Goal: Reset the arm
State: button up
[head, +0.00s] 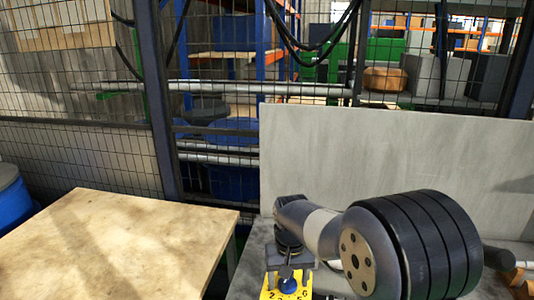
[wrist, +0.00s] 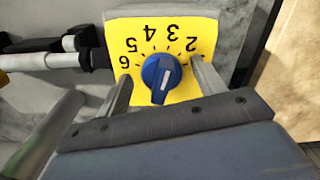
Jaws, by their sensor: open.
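My gripper (head: 290,262) is at the end of my arm, low in the head view, in front of a yellow dial plate (head: 271,293). In the wrist view my gripper (wrist: 160,70) is open. Its two metal fingers stand on either side of a blue knob (wrist: 163,72), with a visible gap on each side. The knob sits on the yellow dial plate (wrist: 120,32) with black numbers around it. The blue knob also shows in the head view (head: 288,285), below my gripper.
A wooden table top (head: 110,240) is at the left, with a blue drum (head: 10,200) beyond its edge. A grey panel (head: 390,150) stands behind my arm. Wire mesh fencing (head: 80,150) closes off the back. A dark-and-silver rod (wrist: 45,60) lies left of the plate.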

notch_tip(320, 180, up, 11)
dwell(0.4)
